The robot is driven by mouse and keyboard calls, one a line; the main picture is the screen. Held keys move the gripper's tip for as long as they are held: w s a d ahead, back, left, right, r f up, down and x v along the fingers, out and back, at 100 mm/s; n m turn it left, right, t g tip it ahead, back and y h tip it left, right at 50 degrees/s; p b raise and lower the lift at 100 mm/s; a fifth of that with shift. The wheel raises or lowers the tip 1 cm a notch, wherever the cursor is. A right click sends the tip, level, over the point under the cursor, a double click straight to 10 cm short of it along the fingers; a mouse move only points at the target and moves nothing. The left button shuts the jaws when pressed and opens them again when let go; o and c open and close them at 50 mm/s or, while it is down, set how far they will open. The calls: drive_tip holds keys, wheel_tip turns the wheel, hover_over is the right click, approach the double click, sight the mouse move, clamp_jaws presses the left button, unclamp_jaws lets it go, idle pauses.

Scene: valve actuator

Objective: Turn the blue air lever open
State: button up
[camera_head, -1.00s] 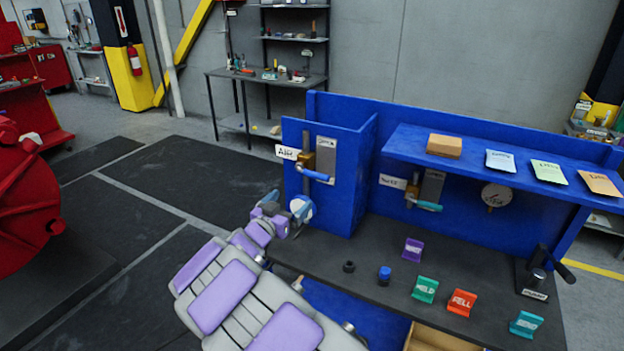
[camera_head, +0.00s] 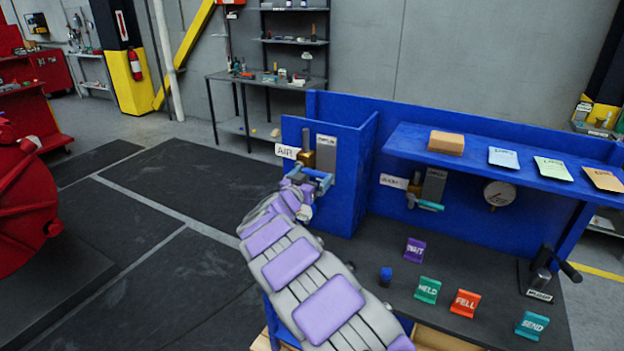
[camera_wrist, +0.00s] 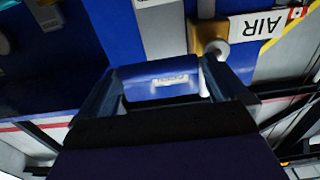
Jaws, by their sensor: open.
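The blue air lever (camera_wrist: 160,80) fills the middle of the wrist view, lying across between my two fingers, with a small label on it. My gripper (camera_wrist: 163,92) is open around the lever, one finger towards each end. Whether the fingers touch it I cannot tell. In the head view, my gripper (camera_head: 306,181) is at the lever, in front of the blue panel, and partly covers it. The brass valve body (camera_wrist: 208,35) and the AIR sign (camera_wrist: 262,24) show beside the lever in the wrist view.
A second valve with a teal lever (camera_head: 429,206) and a gauge (camera_head: 499,194) are to the right, under a blue shelf (camera_head: 480,150) with packets. Coloured signs and a blue-capped piece (camera_head: 385,277) stand on the dark bench top (camera_head: 400,240). Left of the panel is open floor.

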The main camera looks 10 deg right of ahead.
drive_tip(key=shift+c, duration=0.3)
drive_tip(key=c, duration=1.1)
drive_tip(key=shift+r, duration=0.1)
